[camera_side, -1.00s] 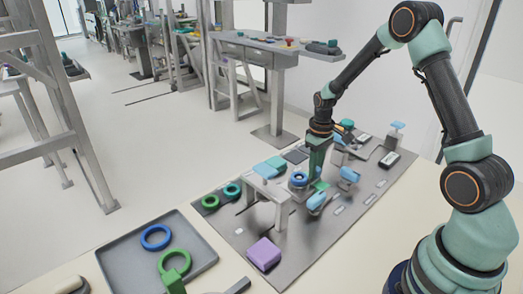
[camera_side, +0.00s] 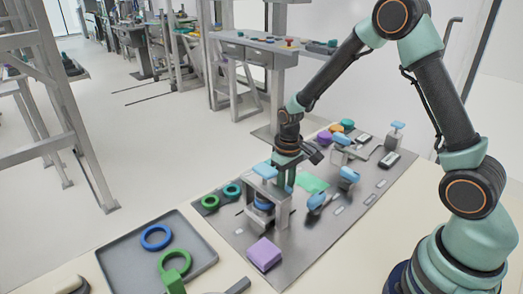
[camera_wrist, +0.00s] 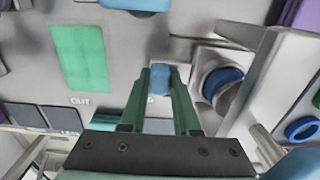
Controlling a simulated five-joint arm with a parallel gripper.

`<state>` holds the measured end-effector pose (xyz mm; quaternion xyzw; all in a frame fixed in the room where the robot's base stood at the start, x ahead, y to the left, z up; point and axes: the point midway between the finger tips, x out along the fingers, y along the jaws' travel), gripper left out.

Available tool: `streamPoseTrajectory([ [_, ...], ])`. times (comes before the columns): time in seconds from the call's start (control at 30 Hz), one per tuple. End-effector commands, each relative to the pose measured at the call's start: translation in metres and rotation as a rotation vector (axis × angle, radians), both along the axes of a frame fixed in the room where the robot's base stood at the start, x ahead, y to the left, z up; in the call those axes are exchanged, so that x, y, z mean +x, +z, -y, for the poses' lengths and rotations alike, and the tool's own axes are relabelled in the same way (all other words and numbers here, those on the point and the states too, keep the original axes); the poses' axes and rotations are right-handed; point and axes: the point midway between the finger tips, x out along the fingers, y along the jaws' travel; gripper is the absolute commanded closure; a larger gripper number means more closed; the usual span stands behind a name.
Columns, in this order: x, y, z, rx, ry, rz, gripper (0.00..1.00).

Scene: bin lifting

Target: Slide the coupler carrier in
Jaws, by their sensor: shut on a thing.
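The coupler carrier is a grey block bearing a blue ring (camera_side: 263,204); it sits under the white arch frame (camera_side: 284,213) in the side view. My gripper (camera_side: 289,186) is low, on the frame's right side. In the wrist view my green gripper fingers (camera_wrist: 160,76) are shut on a small blue tab (camera_wrist: 157,79), which appears to be the carrier's handle. The join between tab and carrier is partly hidden.
A green pad (camera_wrist: 80,55) marked "OUT" lies left of my fingers, bare. Light-blue clamps (camera_side: 316,201) stand right of the frame. A purple block (camera_side: 264,253) is in front. A grey tray (camera_side: 205,258) with blue and green rings is at left.

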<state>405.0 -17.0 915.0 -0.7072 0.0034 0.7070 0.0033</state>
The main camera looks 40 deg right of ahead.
Motion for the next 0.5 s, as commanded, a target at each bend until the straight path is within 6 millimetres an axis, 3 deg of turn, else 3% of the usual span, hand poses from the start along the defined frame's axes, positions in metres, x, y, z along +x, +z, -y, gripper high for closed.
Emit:
streamPoseTrajectory([
  [0.13, 0.0013, 0.0011, -0.0058, 0.000, 0.013, 0.003, 1.00],
  [0.17, 0.0013, 0.0011, -0.0058, 0.000, 0.013, 0.003, 0.62],
  [0.2, 0.0013, 0.0012, -0.0057, 0.000, 0.013, 0.003, 0.47],
  [0.23, 0.0013, 0.0011, -0.0056, 0.000, 0.013, 0.003, 0.40],
  [0.5, 0.0005, 0.0005, -0.0041, 0.000, 0.011, 0.001, 0.40],
])
